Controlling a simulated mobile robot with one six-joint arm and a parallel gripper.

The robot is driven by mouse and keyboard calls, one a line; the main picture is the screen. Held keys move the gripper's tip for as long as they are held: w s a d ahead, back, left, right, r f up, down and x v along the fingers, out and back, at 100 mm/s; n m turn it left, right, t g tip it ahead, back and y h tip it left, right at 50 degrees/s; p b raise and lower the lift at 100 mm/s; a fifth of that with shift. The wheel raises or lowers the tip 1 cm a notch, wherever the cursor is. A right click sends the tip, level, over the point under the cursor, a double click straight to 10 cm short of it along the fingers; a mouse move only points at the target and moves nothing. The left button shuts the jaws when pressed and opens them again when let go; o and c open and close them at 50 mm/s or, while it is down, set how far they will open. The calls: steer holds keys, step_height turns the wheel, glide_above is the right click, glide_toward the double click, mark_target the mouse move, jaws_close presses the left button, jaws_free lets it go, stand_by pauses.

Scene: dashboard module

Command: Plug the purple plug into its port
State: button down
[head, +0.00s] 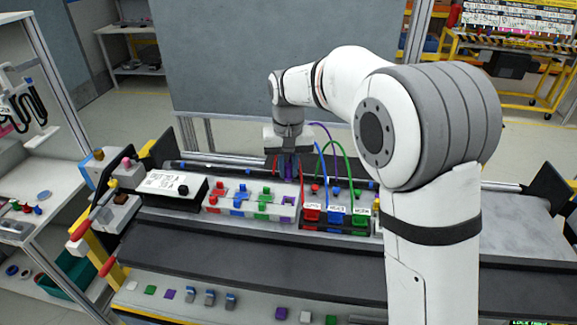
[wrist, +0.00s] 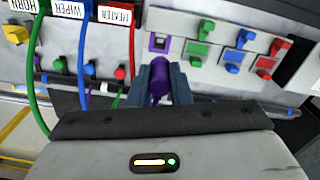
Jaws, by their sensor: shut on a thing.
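The purple plug (wrist: 159,76) is held between the two fingers of my gripper (wrist: 162,88). In the head view my gripper (head: 288,172) points down above the right end of the white port panel (head: 222,208). The purple port (head: 288,201) is a square opening with a purple surround; it also shows in the wrist view (wrist: 158,44), just beyond the plug's tip. The plug appears apart from the port, though its exact height is unclear. A purple cable (head: 327,128) arcs behind the gripper. The fingers hide part of the plug.
Red, blue and green connectors (head: 240,200) sit left of the purple port. Right of it stand labelled plugs: red (head: 311,215), blue (head: 335,218) and green (head: 359,220), with cables arching up close to my gripper. A white box (head: 172,184) stands at far left.

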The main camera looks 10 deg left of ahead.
mark_target(288, 182)
steer(key=shift+f+b, duration=1.65)
steer(key=shift+f, duration=1.1)
steer(key=shift+f+b, duration=0.65)
steer(key=shift+f, duration=0.65)
steer(key=shift+r, duration=0.15)
steer(key=shift+r+p, duration=0.75)
steer(key=shift+r, duration=0.15)
stand_by(0.7)
steer(key=shift+f+b, duration=0.5)
steer(key=shift+f, duration=0.5)
steer(key=c, duration=1.3)
jaws_free()
steer(key=shift+o, duration=0.2)
